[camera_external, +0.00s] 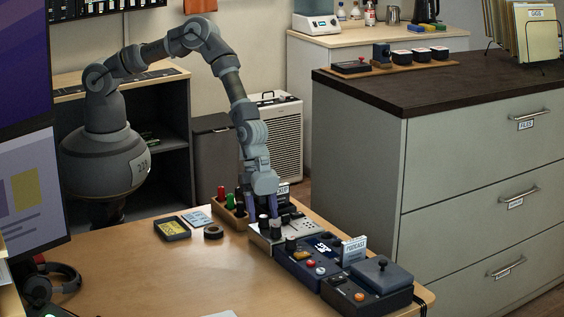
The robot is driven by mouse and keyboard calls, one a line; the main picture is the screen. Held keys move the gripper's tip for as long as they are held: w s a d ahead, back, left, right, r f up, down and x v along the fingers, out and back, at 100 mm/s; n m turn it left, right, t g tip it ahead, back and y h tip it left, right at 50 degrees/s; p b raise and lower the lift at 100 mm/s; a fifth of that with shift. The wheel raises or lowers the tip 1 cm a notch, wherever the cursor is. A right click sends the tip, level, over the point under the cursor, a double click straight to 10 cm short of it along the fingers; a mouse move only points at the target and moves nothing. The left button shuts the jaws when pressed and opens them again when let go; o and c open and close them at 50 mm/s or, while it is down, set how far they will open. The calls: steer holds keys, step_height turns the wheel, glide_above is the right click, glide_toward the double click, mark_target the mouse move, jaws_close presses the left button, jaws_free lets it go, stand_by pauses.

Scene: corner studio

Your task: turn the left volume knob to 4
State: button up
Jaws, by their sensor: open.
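A silver-faced control box (262,241) stands near the back edge of the wooden desk. Two small dark upright knobs show on it, a left one (263,222) and a right one (276,230); I cannot read any scale or pointer. My gripper (263,212) points down over the box with its purple-grey fingers spread. The left knob's top shows between the fingers in this view. I cannot tell whether the fingers touch it. The fingers partly hide the box's back.
A dark blue panel (305,268) with buttons and a black box with a joystick (381,274) stand to the right. A wooden rack (229,213) with red and green handles stands to the left. A black tape roll (213,231) lies nearby. The desk's front is mostly clear.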

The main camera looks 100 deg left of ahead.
steer(key=p+v, duration=0.2)
steer(key=v, duration=0.5)
steer(key=shift+a, duration=0.1)
